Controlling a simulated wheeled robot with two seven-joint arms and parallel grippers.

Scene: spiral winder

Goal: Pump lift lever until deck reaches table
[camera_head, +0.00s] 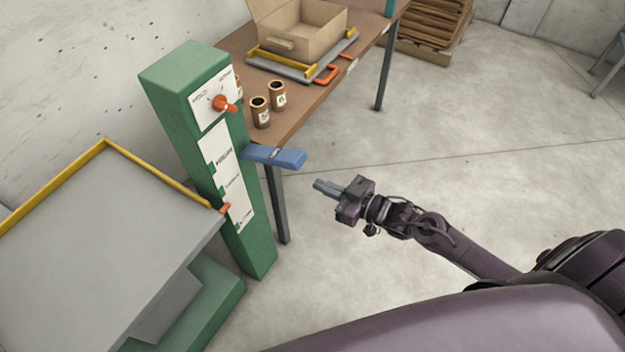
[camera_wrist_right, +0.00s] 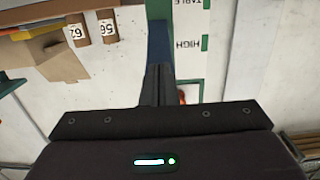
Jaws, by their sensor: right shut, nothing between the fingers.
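The blue lift lever (camera_head: 275,157) sticks out to the right from the green lift column (camera_head: 180,85). The grey deck (camera_head: 100,235), with yellow rims, is at the left, lower than the brown table (camera_head: 310,115). A red pointer (camera_head: 226,208) at its corner lies against the column's white scale, below the middle. My right gripper (camera_head: 322,187) is shut and empty, apart from the lever, to its right and nearer me. In the right wrist view its fingers (camera_wrist_right: 158,80) point towards the blue lever (camera_wrist_right: 160,42), with "TABLE" and "HIGH" on the scale beside it. My left gripper is out of view.
An orange-red knob (camera_head: 222,104) sits on the column's upper panel. Two brown cans (camera_head: 260,112) (camera_head: 277,95) and an open cardboard box (camera_head: 298,30) on a grey tray (camera_head: 300,70) stand on the table. Bare floor surrounds my right gripper. A pallet stack (camera_head: 430,30) is far behind.

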